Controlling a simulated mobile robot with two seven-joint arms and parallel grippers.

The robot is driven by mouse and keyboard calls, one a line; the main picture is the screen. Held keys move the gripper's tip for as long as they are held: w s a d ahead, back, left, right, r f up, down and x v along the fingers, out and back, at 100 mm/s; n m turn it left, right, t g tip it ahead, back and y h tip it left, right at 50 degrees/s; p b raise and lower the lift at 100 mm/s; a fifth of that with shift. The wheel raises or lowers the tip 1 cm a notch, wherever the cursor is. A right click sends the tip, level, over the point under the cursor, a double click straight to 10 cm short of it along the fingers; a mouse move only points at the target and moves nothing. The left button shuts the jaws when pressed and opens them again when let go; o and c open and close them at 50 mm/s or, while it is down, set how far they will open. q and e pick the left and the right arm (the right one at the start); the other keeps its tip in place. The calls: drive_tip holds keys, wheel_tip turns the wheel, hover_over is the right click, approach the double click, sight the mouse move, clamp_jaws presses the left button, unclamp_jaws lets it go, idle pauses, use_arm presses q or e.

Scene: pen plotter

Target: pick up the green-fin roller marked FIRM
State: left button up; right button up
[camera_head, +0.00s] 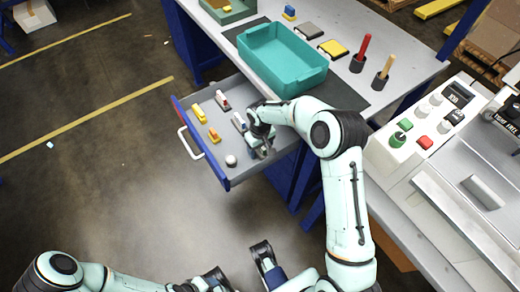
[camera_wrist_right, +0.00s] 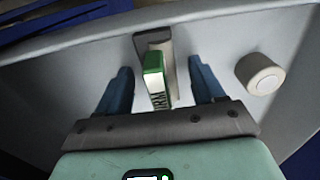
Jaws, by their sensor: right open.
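The green-fin roller (camera_wrist_right: 156,80) lies in the open drawer in the right wrist view. It has a green end, a pale face with dark letters, of which "RM" reads clearly, and a grey-brown part behind it. My right gripper (camera_wrist_right: 162,82) is open, with one blue finger on each side of the roller and visible gaps between. In the head view my right gripper (camera_head: 264,148) is over the drawer's right part and hides the roller. My left arm comes in at the bottom left; its gripper (camera_head: 212,281) is partly cut off, and its opening is unclear.
The drawer (camera_head: 210,155) also holds yellow, orange and red-white pieces (camera_head: 222,100) and a small white cylinder (camera_head: 231,161), which is right of the roller in the wrist view (camera_wrist_right: 260,74). A teal bin (camera_head: 283,60) stands on the bench above. A control panel (camera_head: 425,125) is at right.

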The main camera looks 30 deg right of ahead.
drive_tip(key=shift+c, duration=0.3)
drive_tip(key=c, duration=1.1)
